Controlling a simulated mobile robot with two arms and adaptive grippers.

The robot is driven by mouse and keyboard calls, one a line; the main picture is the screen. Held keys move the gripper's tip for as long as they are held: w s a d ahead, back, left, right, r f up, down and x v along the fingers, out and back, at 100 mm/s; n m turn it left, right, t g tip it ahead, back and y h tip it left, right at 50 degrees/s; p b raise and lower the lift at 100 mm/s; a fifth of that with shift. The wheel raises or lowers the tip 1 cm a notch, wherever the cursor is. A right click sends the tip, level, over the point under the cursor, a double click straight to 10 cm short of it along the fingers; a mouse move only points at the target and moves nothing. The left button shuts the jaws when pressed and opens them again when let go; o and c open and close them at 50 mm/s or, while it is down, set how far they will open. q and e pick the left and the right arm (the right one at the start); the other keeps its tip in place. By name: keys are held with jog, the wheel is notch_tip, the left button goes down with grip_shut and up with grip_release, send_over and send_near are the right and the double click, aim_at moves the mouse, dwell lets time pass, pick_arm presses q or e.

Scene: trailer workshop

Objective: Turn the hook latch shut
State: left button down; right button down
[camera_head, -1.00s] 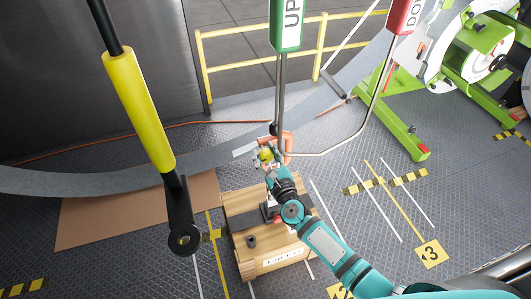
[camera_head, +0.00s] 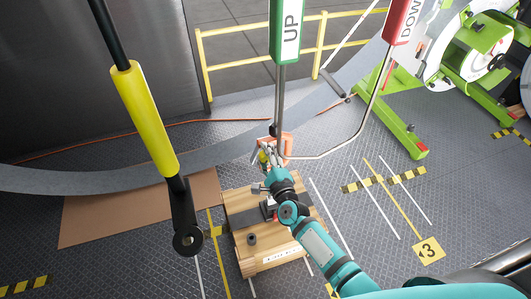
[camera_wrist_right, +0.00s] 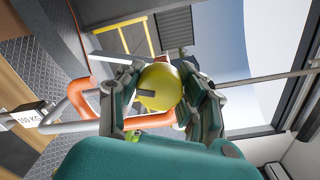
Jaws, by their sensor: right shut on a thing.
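My right gripper (camera_wrist_right: 162,100) is shut on a yellow ball knob (camera_wrist_right: 158,87), with one finger on each side of it. The knob has a dark slot-like mark. An orange bent bar (camera_wrist_right: 80,100) runs close to the left finger in the wrist view; I cannot tell whether it is joined to the knob. In the head view the right gripper (camera_head: 270,159) is beside the orange part (camera_head: 287,146), above the far end of a wooden block, and largely hides the knob. I cannot clearly make out the latch's hook. My left gripper is not in view.
A wooden block (camera_head: 242,206) stands under my right arm. Hanging green UP (camera_head: 284,30) and red DOWN (camera_head: 402,20) handles, with a bent metal rod, are close to the gripper. A yellow-sleeved bar (camera_head: 144,118) hangs at left.

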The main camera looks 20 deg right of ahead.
jog(key=shift+n+p, duration=0.4)
jog(key=shift+n, duration=1.5)
jog(key=shift+f, duration=0.1)
jog(key=c, duration=0.8)
grip_release()
jog(key=shift+o, duration=0.2)
jog(key=shift+s, duration=0.1)
jog(key=s, duration=1.2)
jog(key=shift+d+r, duration=0.15)
jog(key=shift+r, duration=0.15)
jog(key=shift+w, duration=0.1)
